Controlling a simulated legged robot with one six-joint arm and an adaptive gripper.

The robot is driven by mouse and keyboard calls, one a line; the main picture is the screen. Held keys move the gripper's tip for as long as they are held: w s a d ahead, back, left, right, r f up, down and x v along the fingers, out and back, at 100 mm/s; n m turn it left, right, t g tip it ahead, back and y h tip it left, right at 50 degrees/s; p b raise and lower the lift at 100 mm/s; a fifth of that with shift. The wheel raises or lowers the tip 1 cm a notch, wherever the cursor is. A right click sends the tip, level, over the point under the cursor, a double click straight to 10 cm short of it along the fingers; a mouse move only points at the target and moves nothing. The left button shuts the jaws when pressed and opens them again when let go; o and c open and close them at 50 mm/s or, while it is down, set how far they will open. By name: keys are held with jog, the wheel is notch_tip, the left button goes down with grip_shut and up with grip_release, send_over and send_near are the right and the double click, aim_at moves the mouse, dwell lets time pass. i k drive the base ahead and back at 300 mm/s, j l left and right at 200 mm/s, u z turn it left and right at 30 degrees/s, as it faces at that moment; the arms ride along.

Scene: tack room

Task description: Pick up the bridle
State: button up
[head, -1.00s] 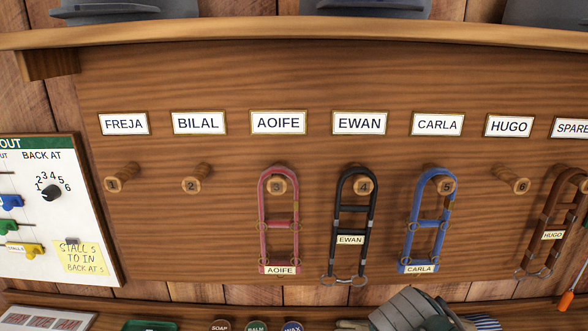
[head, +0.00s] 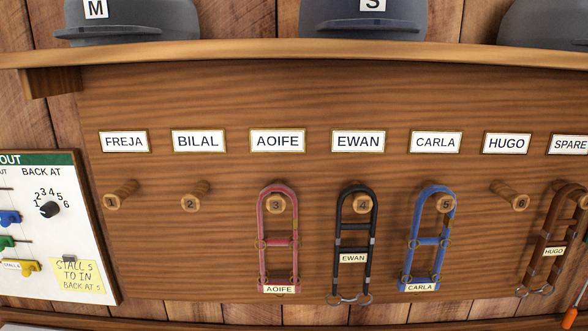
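Several bridles hang on a wooden peg board. A pink bridle (head: 261,244) tagged AOIFE hangs on peg 3. A black bridle (head: 354,227) tagged EWAN hangs on peg 4. A blue bridle (head: 430,241) tagged CARLA hangs on peg 5. A brown bridle (head: 542,249) tagged HUGO hangs at the right edge, below the SPARE plate (head: 569,145); its peg number is not readable. Peg 1 (head: 120,195), peg 2 (head: 196,195) and peg 6 (head: 510,198) are bare. The HUGO plate (head: 507,143) is above peg 6. My gripper is not in view.
A wooden shelf (head: 300,51) juts out above the board and holds grey helmets (head: 130,22). A white board (head: 35,205) with a dial, coloured sliders and a yellow note (head: 77,274) is at the left. An orange-handled thing (head: 570,314) shows at lower right.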

aim_at(561, 249)
jog(key=z, duration=1.35)
